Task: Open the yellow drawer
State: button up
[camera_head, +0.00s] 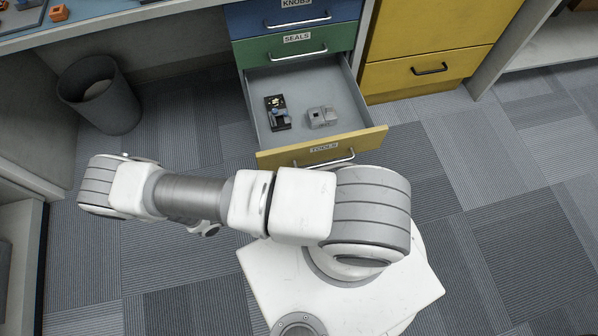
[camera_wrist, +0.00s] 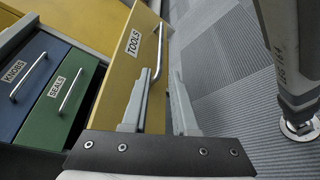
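The yellow drawer (camera_head: 372,141), labelled TOOLS, is pulled well out of its cabinet, with its grey inside showing. Its silver bar handle (camera_head: 340,160) is partly behind my arm. In the wrist view the yellow front (camera_wrist: 122,72) stands ahead and left, with its handle (camera_wrist: 160,45) just beyond my fingertips. My gripper (camera_wrist: 163,74) is open, with its two fingers apart. The left finger overlaps the yellow front and the lower handle end in the picture. I cannot tell whether it touches. The fingers are not clearly visible in the head view.
A dark device (camera_head: 277,113) and a grey block-like part (camera_head: 322,117) lie in the drawer. Shut above it are the green SEALS drawer (camera_head: 270,50) and blue KNOBS drawer (camera_head: 250,20). A bin (camera_head: 110,105) stands left. Carpet (camera_head: 530,190) is clear to the right.

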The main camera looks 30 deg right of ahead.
jog(key=shift+v, duration=1.95)
jog(key=w+a+r+m+g+y, duration=0.1)
jog(key=w+r+m+y, duration=0.15)
jog(key=r, duration=0.65)
jog(key=w+a+r+m+g+y, duration=0.1)
jog(key=w+r+g+y, duration=0.2)
jog(key=r, duration=0.5)
jog(key=w+a+r+m+y, duration=0.15)
jog(key=r+y, duration=0.25)
jog(key=r, duration=0.5)
jog(key=s+d+r+m+t+y, duration=0.1)
jog(key=s+d+r+t+y, duration=0.15)
jog(key=r, duration=0.55)
jog(key=s+d+r+m+t+y, duration=0.1)
jog(key=s+d+r+t+y, duration=0.2)
jog(key=r, duration=0.5)
jog(key=s+d+r+m+t+y, duration=0.1)
jog(key=s+d+r+t, duration=0.25)
jog(key=r, duration=0.45)
notch_tip(320, 180, up, 19)
jog(key=g+p, duration=0.1)
jog(key=p, duration=1.8)
jog(key=shift+f, duration=0.2)
